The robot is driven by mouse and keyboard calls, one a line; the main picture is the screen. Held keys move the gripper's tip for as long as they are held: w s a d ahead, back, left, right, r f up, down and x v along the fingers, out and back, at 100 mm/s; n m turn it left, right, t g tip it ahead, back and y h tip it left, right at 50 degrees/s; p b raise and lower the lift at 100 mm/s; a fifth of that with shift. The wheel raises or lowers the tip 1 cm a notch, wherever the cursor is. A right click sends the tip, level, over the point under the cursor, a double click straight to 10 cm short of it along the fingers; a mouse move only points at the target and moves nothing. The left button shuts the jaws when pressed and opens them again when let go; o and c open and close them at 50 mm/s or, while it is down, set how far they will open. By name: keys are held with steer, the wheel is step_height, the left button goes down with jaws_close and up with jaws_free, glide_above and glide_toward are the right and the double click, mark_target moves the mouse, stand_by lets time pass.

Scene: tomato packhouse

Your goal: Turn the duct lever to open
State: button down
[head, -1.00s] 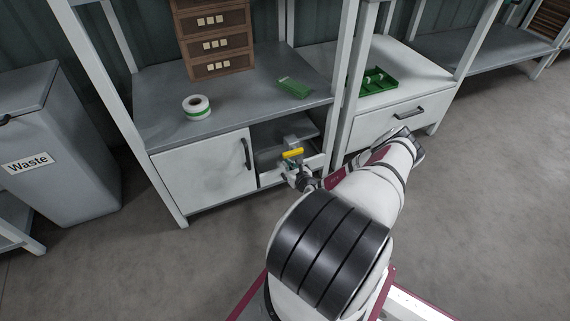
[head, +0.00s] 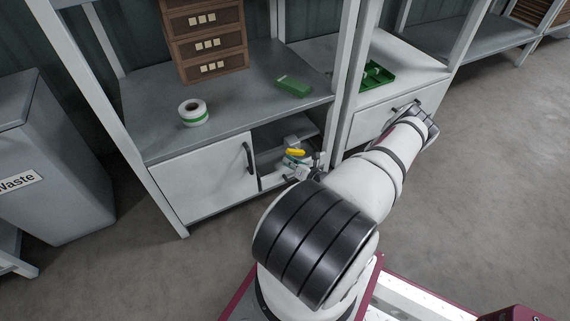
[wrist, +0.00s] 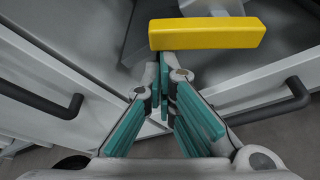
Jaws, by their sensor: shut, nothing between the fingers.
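The yellow duct lever (head: 295,152) sits on a grey fitting (head: 291,141) in the open bay of the bench cabinet, right of the closed door. In the wrist view the lever (wrist: 207,33) is a yellow bar lying crosswise just beyond my fingertips, a little to their right. My gripper (wrist: 167,82) is shut and empty, its teal finger pads meeting at the tips. In the head view my gripper (head: 297,163) is right below the lever, partly hidden by my own arm. I cannot tell whether the fingertips touch the lever.
The white cabinet door (head: 208,178) with a dark handle is left of the bay. A drawer front (head: 398,115) is on the right. A tape roll (head: 194,111) and a green box (head: 293,86) lie on the bench top. A waste bin (head: 50,165) stands left.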

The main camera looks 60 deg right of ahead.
mark_target(296, 150)
steer(key=shift+s+d+r+m+t+y+b, duration=0.2)
steer(key=shift+d+r+m+t, duration=0.15)
steer(key=shift+r+m, duration=0.35)
steer(key=shift+s+d+r+m+t+y+b, duration=0.2)
steer(key=shift+d+r+m+t, duration=0.1)
steer(key=shift+r+m, duration=0.4)
steer(key=shift+s+d+r+m+t+y+b, duration=0.15)
steer(key=shift+d+r+m+t+b, duration=0.15)
steer(key=shift+r+m, duration=0.35)
steer(key=shift+s+d+r, duration=0.2)
steer(key=shift+d+r, duration=0.1)
steer(key=shift+d, duration=0.1)
steer(key=shift+s+d+r, duration=0.1)
steer(key=shift+s+d, duration=0.05)
steer(key=shift+d, duration=0.1)
